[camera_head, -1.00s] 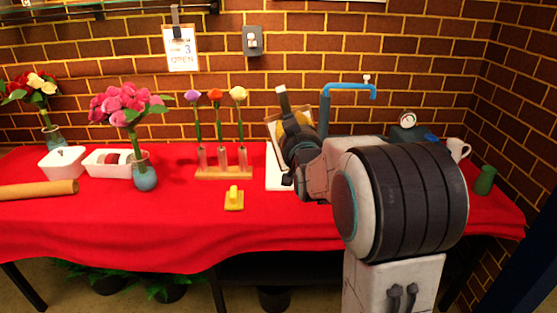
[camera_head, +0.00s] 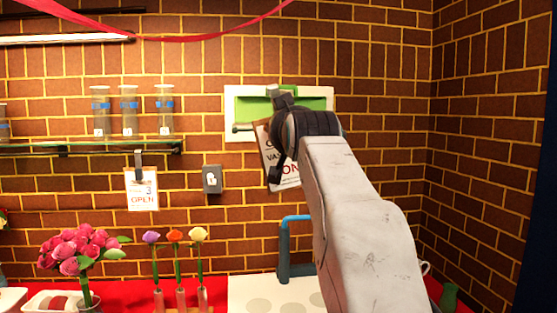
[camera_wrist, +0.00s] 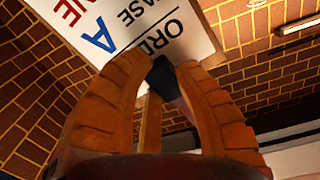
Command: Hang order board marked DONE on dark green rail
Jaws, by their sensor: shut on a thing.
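My gripper (camera_head: 292,118) is raised in front of the brick wall. It is shut on the order board (camera_head: 287,178), a white sheet on a brown backing that hangs slightly tilted, with "VAS" and red "ON" letters visible. In the wrist view, the orange fingers (camera_wrist: 162,68) close at the edge of the board (camera_wrist: 115,25), which shows "ORD", "ASE", "A" and "NE". The rest of the bar is hidden, and contact with the board cannot be told.
An OPEN board (camera_head: 142,190) hangs below a glass shelf (camera_head: 80,147) holding several clear vases. A grey switch box (camera_head: 211,179) is on the wall. A blue pipe (camera_head: 285,245) stands below my arm, with flowers (camera_head: 175,240) to its left.

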